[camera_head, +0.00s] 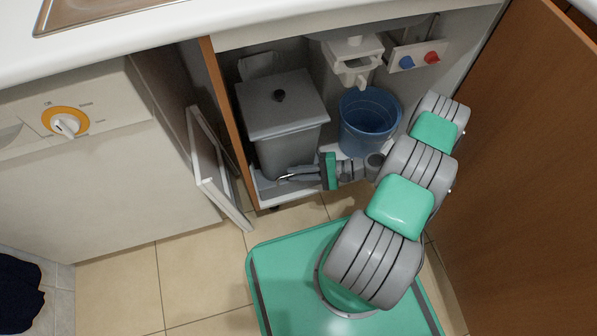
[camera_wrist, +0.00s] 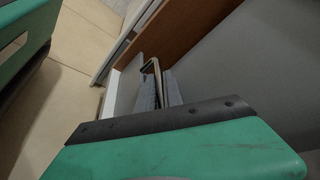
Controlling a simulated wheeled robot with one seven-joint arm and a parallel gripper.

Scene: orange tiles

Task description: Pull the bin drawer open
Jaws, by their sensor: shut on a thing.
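The bin drawer (camera_head: 270,187) is a low white tray under the counter, with a grey lidded bin (camera_head: 283,103) and a blue bucket (camera_head: 369,120) in or above it. My gripper (camera_head: 287,177) is at the front of the drawer, low before the grey bin. In the wrist view its fingers (camera_wrist: 160,88) are closed around a thin metal handle (camera_wrist: 152,67); the handle also shows as a small bright piece in the head view (camera_head: 290,177). The fingers partly hide the handle and the drawer front. The drawer front appears near the cabinet's front edge.
An open white-framed door (camera_head: 216,172) stands left of the cabinet opening. A brown door (camera_head: 530,150) stands open on the right, close to my arm. A white appliance (camera_head: 100,160) is at left.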

